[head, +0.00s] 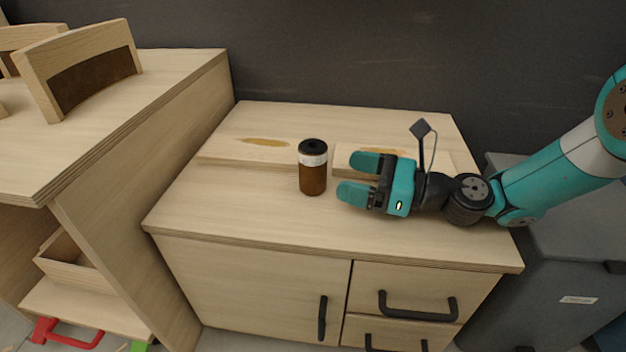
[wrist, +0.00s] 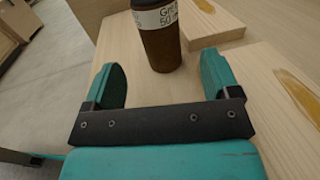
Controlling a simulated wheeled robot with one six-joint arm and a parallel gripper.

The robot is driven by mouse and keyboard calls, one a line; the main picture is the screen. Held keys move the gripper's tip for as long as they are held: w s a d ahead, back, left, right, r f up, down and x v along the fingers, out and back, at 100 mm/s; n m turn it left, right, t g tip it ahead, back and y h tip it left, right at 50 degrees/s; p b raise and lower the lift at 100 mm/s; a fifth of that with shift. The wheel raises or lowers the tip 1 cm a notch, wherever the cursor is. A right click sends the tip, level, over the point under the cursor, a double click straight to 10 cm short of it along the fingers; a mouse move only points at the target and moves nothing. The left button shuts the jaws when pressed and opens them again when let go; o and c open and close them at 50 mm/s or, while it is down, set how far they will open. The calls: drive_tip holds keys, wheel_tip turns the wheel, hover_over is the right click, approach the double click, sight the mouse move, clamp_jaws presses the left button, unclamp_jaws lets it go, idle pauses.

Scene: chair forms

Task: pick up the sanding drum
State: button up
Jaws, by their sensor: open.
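The sanding drum (head: 313,172) stands upright on the cabinet top (head: 256,209). It is a brown cylinder with a white label band and a black top. My gripper (head: 352,177) is to its right in the head view, low over the cabinet top, with its fingers pointing left at the drum. The jaws are open and empty, and the drum is just beyond the fingertips. In the wrist view the drum (wrist: 160,42) stands ahead of the gap between the two teal fingers (wrist: 163,72). Its top is cut off there by the picture edge.
Flat wooden boards with yellow-brown patches lie behind the drum, one at left (head: 228,150) and one partly behind my gripper (head: 346,158). A higher wooden bench (head: 190,85) stands at left with curved chair parts (head: 95,70). A grey bin (head: 575,255) is at right. The front cabinet top is clear.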

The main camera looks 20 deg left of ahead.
sight(315, 167)
drive_tip(key=shift+a+r+p, duration=0.25)
drive_tip(key=shift+a+p, duration=0.25)
drive_tip(key=shift+p, duration=0.7)
drive_tip(key=shift+s+a+f+p, duration=0.1)
drive_tip(key=shift+a+p, duration=0.5)
drive_tip(key=shift+a, duration=0.05)
drive_tip(key=shift+a+f, duration=0.25)
drive_tip(key=shift+a, duration=0.15)
drive_tip(key=a+b, duration=0.2)
drive_tip(key=a, duration=0.1)
drive_tip(key=shift+s+a, duration=0.1)
drive_tip(key=shift+a, duration=0.25)
drive_tip(key=shift+a+b, duration=0.3)
drive_tip(key=shift+a, duration=0.05)
drive_tip(key=shift+r, duration=0.1)
drive_tip(key=shift+c, duration=0.2)
drive_tip(key=c, duration=1)
drive_tip(key=shift+c, duration=0.6)
